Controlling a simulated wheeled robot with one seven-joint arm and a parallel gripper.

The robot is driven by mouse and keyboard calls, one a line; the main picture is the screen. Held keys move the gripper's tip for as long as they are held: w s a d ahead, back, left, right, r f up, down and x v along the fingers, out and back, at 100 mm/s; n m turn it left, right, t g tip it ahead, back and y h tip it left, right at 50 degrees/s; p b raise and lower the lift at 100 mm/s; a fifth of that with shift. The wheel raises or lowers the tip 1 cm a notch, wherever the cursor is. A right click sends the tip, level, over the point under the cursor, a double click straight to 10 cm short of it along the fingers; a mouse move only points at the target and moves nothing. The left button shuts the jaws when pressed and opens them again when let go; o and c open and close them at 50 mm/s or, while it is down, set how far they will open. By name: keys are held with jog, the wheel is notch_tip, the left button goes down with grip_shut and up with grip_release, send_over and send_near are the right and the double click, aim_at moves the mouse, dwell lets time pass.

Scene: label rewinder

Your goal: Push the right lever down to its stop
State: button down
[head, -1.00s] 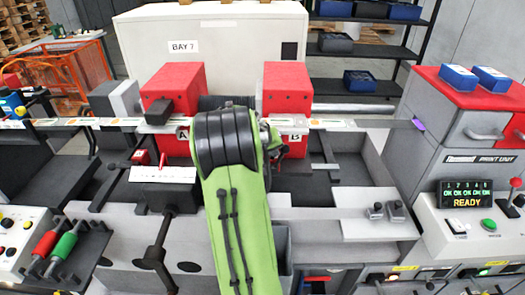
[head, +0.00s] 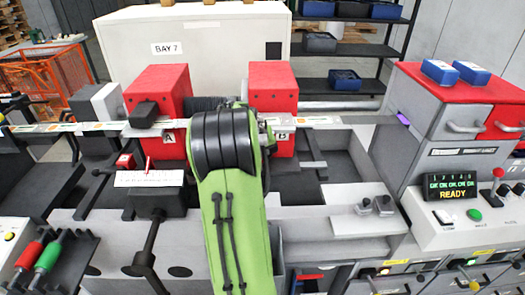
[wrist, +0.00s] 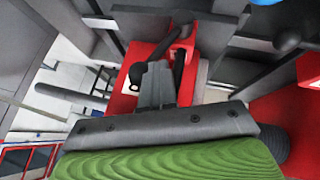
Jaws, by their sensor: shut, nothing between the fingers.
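Two red blocks stand on the machine, marked A (head: 158,88) on the left and B (head: 273,88) on the right. A black handle (head: 144,114) sticks out at block A. My own arm covers the front of block B in the head view, so I cannot make out the right lever there. In the wrist view a dark lever arm (wrist: 179,66) stands at a red part (wrist: 160,52), just beyond my gripper (wrist: 157,74). My gripper is shut and empty, with its fingers close to that lever. I cannot tell whether they touch.
A black ball-ended rod (wrist: 288,40) shows at the right of the wrist view. A white strip (head: 66,127) crosses the machine in front of the blocks. The control panel (head: 465,227) with a READY display stands at the right.

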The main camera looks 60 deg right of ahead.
jog(key=shift+s+d+f+m+t+y+b, duration=0.1)
jog(key=shift+s+d+m+t+y+b, duration=0.15)
jog(key=shift+s, duration=0.2)
jog(key=shift+s+d+f+m+t+y+b, duration=0.15)
jog(key=shift+s+d+t+b, duration=0.1)
jog(key=shift+s+t, duration=0.15)
jog(key=shift+s+d+f+b, duration=0.15)
jog(key=shift+s+d+b, duration=0.15)
jog(key=shift+s, duration=0.25)
jog(key=shift+s+d+f+b, duration=0.15)
jog(key=shift+s+b, duration=0.2)
jog(key=shift+s, duration=0.15)
